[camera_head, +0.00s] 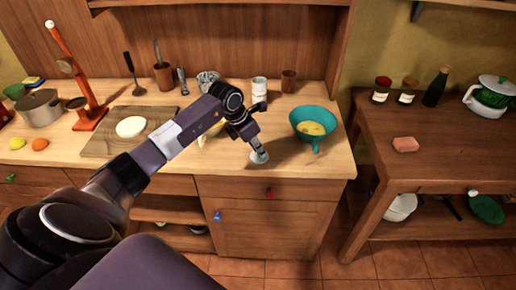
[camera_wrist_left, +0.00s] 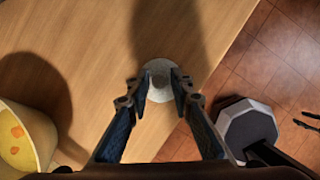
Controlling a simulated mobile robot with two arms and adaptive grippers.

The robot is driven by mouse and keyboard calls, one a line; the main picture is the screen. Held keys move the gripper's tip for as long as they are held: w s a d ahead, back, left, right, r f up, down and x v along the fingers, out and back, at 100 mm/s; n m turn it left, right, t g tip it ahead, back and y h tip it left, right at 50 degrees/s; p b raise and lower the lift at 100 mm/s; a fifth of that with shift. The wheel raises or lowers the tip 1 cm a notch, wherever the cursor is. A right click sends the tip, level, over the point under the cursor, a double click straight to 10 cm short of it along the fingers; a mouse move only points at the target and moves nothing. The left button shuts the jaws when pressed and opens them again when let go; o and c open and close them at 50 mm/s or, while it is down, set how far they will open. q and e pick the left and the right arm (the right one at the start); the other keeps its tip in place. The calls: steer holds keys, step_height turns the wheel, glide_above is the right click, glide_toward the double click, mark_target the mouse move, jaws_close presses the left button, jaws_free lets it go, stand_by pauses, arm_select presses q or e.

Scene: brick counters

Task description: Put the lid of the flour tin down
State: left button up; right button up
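The lid of the flour tin (camera_head: 259,157) is a small pale grey disc near the front edge of the wooden counter. In the left wrist view, the lid (camera_wrist_left: 158,97) sits between my left fingertips, with a darker spot at its middle. My left gripper (camera_head: 258,149) points down over the counter; its fingertips (camera_wrist_left: 159,82) close in from both sides of the lid and appear to hold it. Any gap between lid and counter cannot be made out. A white labelled canister (camera_head: 259,89), likely the flour tin, stands behind the gripper. My right gripper is not in view.
A brown cup (camera_head: 288,81) stands behind. A cutting board (camera_head: 105,145) with a white round item lies left. Bare counter surrounds the lid.

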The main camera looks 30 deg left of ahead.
arm_select(q)
steer(key=shift+o, duration=1)
steer(key=shift+r, duration=0.2)
steer(key=shift+a+r, duration=0.15)
steer(key=shift+r, duration=0.2)
steer(key=b+v, duration=0.2)
steer(key=v, duration=0.9)
steer(key=shift+s, duration=0.25)
